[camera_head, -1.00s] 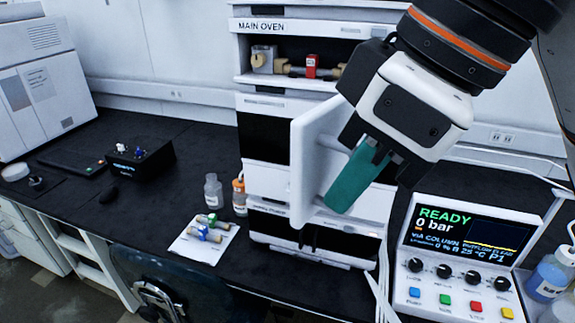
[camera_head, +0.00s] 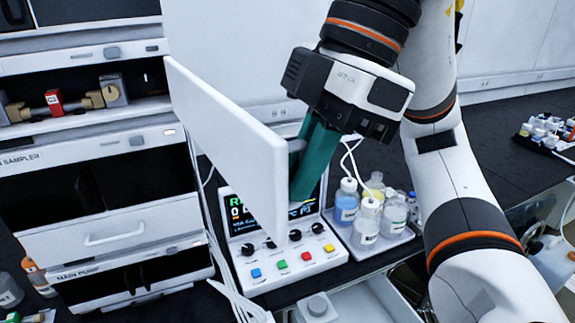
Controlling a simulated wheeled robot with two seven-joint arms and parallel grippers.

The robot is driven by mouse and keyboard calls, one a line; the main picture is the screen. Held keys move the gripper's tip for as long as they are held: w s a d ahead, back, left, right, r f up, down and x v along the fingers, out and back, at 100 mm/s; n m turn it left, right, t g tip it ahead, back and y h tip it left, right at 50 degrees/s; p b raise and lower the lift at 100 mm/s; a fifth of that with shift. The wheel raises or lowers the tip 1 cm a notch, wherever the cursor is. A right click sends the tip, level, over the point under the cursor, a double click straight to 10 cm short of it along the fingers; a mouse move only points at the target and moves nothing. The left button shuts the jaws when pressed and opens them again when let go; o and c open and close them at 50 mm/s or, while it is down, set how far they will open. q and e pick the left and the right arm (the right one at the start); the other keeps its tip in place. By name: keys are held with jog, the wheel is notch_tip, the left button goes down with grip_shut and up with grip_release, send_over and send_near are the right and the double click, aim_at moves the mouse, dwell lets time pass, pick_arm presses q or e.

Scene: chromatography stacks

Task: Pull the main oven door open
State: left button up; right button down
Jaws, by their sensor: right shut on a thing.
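The main oven door (camera_head: 228,130) is a white panel swung out from the instrument stack (camera_head: 100,185), standing edge-on toward me at a wide angle. The open oven bay (camera_head: 140,88) behind it, at the left, shows tan and grey fittings and a red block (camera_head: 54,102). My right gripper (camera_head: 306,178), with teal fingers, is on the right side of the door panel, shut at its handle; the handle is mostly hidden by the fingers. My left gripper is not in view.
A control panel with coloured buttons (camera_head: 281,264) sits below and behind the door. A tray (camera_head: 385,243) of bottles stands right of it. White cables hang behind the door's lower edge.

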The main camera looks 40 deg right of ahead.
jog(key=c, duration=1.5)
grip_release()
jog(key=p+v, duration=0.5)
jog(key=v, duration=0.7)
jog(key=shift+d, duration=0.1)
